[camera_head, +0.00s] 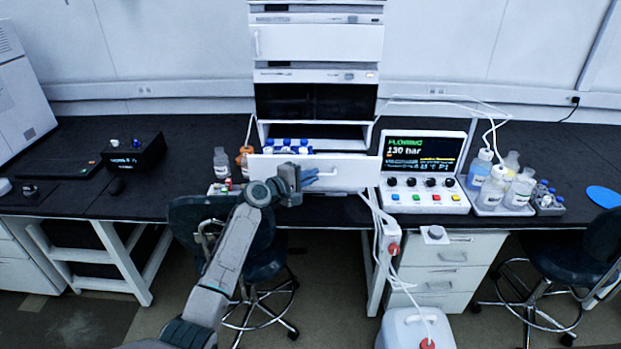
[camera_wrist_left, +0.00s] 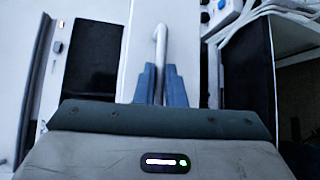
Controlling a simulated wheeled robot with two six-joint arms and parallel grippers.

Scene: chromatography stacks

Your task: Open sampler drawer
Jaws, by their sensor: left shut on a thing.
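The sampler drawer has a white front panel (camera_head: 345,170) that stands out forward from the bottom of the chromatography stack. Blue-capped vials (camera_head: 287,146) show behind the panel, inside the drawer. My left gripper (camera_head: 308,178) is at the front of the panel, shut on the drawer handle. In the left wrist view, the blue fingers of my left gripper (camera_wrist_left: 160,84) close around the white bar handle (camera_wrist_left: 160,42), whose upper bend shows beyond the fingertips. My right gripper is not in view.
The instrument stack (camera_head: 317,75) rises behind the drawer. A control unit with a green-lettered screen (camera_head: 424,150) stands close at its right, with a tray of bottles (camera_head: 503,190) beyond. Small bottles (camera_head: 221,162) stand left of the drawer. A stool (camera_head: 190,212) is below the bench.

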